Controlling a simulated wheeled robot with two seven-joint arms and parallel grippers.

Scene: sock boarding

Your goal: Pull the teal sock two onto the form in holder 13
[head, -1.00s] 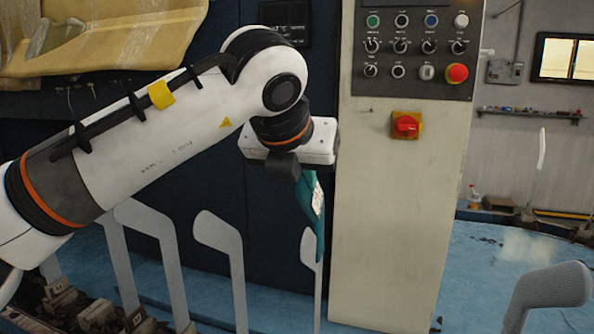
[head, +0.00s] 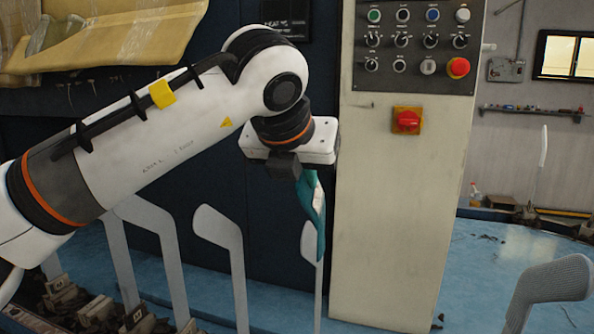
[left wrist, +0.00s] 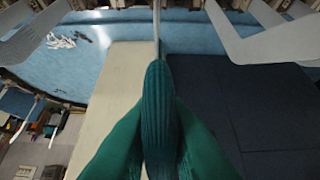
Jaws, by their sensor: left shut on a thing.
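My left gripper (head: 287,168) is shut on the teal sock (head: 321,238), which hangs from it with a pale patch on its side. A pale flat form (head: 308,246) stands upright right under the gripper. The sock's lower part overlaps the right edge of this form's top in the head view. In the left wrist view the ribbed teal sock (left wrist: 158,115) fills the middle, and a thin pale form (left wrist: 157,25) lines up with its far end. I cannot tell whether the form's tip is inside the sock. No holder number is readable. My right gripper is out of view.
More pale forms (head: 219,230) stand in a row to the left, above dark holders (head: 95,312). A control cabinet (head: 400,210) with buttons stands close on the right. Another form (head: 553,282) is at the lower right.

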